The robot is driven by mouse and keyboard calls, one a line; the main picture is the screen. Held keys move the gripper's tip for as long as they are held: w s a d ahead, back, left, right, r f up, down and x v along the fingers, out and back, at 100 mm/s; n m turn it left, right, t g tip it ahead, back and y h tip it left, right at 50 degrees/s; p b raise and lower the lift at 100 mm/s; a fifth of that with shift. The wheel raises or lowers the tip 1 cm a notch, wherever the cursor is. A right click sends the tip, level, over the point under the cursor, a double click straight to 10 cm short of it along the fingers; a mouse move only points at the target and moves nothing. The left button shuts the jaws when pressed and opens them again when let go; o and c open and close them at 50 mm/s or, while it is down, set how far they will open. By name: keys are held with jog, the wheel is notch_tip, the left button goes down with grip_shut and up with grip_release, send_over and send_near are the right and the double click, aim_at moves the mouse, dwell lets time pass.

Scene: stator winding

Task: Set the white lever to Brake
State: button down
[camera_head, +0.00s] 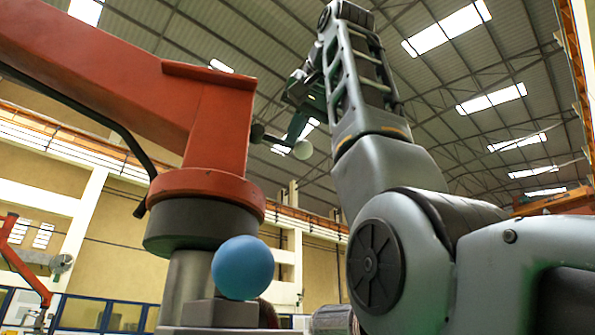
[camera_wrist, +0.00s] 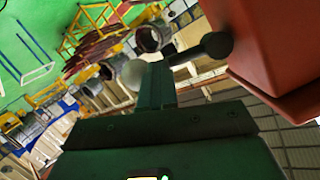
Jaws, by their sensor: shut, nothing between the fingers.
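The white lever's round white knob (camera_head: 303,149) shows in the head view just right of the red machine, at the end of a dark arm (camera_head: 275,140). The arm joins a dark pivot on the machine's side. In the wrist view the pale knob (camera_wrist: 133,75) is partly hidden behind my gripper, and the black pivot (camera_wrist: 214,46) sits at the red housing. My gripper (camera_head: 290,138) is shut and empty, with its green fingers (camera_wrist: 157,68) right beside the lever arm. I cannot tell whether they touch it. No Brake marking is readable.
The red winding machine (camera_head: 215,125) stands close on the left, on a grey column. A large blue ball knob (camera_head: 242,268) sits lower on it. The red housing (camera_wrist: 285,45) fills the wrist view's upper right. Open hall lies behind, with yellow frames (camera_wrist: 90,25) far below.

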jog(key=shift+f, duration=0.25)
dwell(1.9)
jog(key=shift+r, duration=0.15)
